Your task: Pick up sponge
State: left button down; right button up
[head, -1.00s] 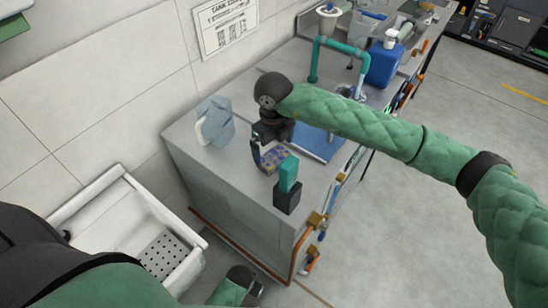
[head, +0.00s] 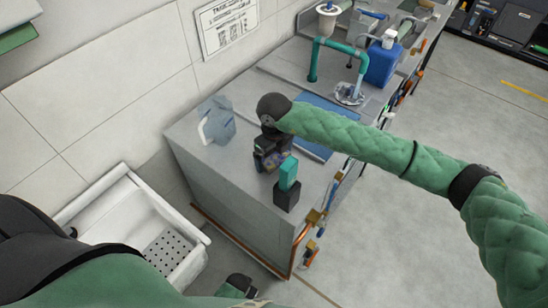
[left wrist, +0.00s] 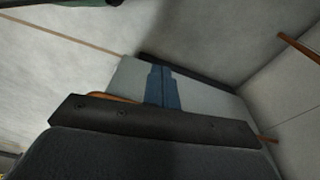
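A small block with a blue and tan pattern (head: 271,163), probably the sponge, sits on the grey counter (head: 232,185) and is mostly hidden by my right gripper. My right gripper (head: 268,157) points down over it; whether its fingers press on it is hidden. A teal block (head: 288,172) stands upright in a black holder (head: 287,195) just right of and in front of the gripper. My left gripper (head: 243,287) hangs low in front of the counter, away from these things. In the left wrist view its blue fingers (left wrist: 163,87) are together and empty.
A translucent blue-grey jug (head: 216,121) stands left of the right gripper. Behind are a blue tray (head: 313,151), a teal pipe (head: 336,46) and a blue bottle (head: 382,65). A white basin (head: 117,217) is at lower left. Pipes and valves line the counter's right edge.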

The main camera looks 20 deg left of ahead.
aim_at(275, 155)
jog(key=c, duration=0.5)
jog(key=shift+r, duration=0.25)
notch_tip(275, 155, up, 10)
jog(key=b, duration=0.4)
jog(key=shift+f, duration=0.2)
pick_arm(q)
notch_tip(275, 155, up, 13)
jog(key=w+d, duration=0.2)
jog(key=w, duration=0.1)
jog(key=shift+d, duration=0.25)
pick_arm(e)
jog(key=shift+o, duration=0.5)
pick_arm(q)
jog(key=shift+s+f, duration=0.1)
pick_arm(e)
jog(key=shift+d, duration=0.1)
jog(key=shift+c, duration=0.2)
